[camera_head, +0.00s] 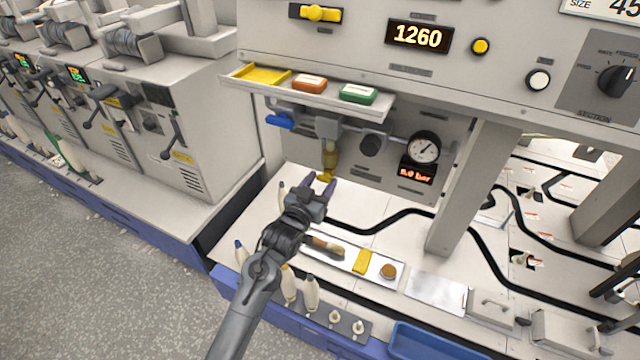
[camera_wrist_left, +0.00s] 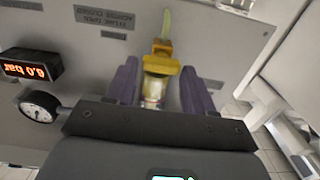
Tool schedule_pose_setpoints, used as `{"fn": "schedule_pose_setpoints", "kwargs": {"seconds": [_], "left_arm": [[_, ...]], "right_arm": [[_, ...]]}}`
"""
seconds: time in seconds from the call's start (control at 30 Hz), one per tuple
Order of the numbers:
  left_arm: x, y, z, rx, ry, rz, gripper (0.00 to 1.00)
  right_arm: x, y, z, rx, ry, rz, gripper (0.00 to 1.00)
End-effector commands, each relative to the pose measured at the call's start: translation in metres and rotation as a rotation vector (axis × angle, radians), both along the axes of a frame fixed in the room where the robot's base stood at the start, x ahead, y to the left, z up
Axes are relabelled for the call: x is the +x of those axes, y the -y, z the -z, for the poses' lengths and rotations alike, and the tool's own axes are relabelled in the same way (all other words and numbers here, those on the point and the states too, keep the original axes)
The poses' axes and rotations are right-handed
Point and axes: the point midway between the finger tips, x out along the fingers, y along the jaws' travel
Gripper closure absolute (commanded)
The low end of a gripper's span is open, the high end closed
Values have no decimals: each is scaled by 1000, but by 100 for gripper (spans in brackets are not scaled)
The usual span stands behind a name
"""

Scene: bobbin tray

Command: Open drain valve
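A filter bowl (camera_head: 330,158) hangs from the pipework under the machine panel. The yellow drain valve (camera_head: 325,178) is at its lower end. In the left wrist view, which is upside down, the yellow valve (camera_wrist_left: 155,65) has a crosswise tab, with a pale green tube (camera_wrist_left: 167,24) beyond it. My left gripper (camera_head: 320,184) is at the valve, its purple fingers apart on either side of it. The left wrist view shows gaps between both fingers and the valve. My right gripper is not in view.
A gauge (camera_head: 424,148) and a bar display (camera_head: 417,173) sit right of the bowl, a blue handle (camera_head: 280,121) to its left. A shelf with coloured blocks (camera_head: 308,84) overhangs. Below are bobbins (camera_head: 311,292), a tool strip (camera_head: 345,258) and a support post (camera_head: 470,190).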

Motion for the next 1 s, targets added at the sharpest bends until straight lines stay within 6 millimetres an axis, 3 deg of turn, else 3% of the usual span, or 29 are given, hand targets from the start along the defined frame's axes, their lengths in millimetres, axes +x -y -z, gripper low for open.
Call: {"fn": "schedule_pose_setpoints", "kwargs": {"seconds": [0.03,0.23,0.63,1.0], "left_arm": [[0,0,0,0,0,0,55],[0,0,0,0,0,0,84],[0,-1,-2,77,32,-1,84],[-1,1,-3,348,153,0,84]], "right_arm": [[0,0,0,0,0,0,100],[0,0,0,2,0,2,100],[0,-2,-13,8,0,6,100],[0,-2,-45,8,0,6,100]]}}
